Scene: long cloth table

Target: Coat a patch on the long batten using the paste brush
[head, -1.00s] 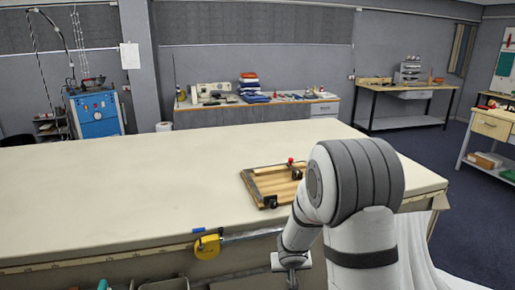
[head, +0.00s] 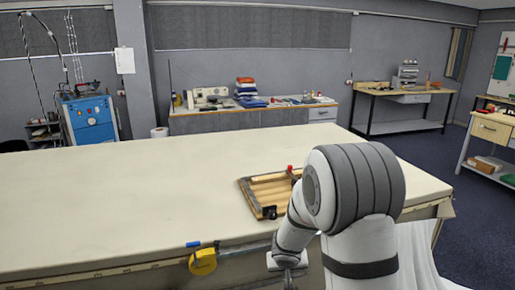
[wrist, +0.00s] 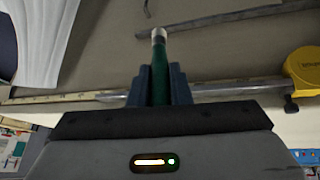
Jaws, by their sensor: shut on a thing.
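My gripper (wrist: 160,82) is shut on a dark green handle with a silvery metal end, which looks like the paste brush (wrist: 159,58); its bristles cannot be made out. In the head view my gripper (head: 287,262) is low, at the table's front edge, and what it holds is hidden there. A shallow wooden tray (head: 246,196) lies on the table near its right end, with pale wooden strips in it. One strip (head: 272,177) along its far side may be the long batten, but I cannot tell. My arm covers the tray's right part.
The long cream cloth table (head: 130,200) is clear left of the tray. A small red knob (head: 290,168) stands by the tray.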

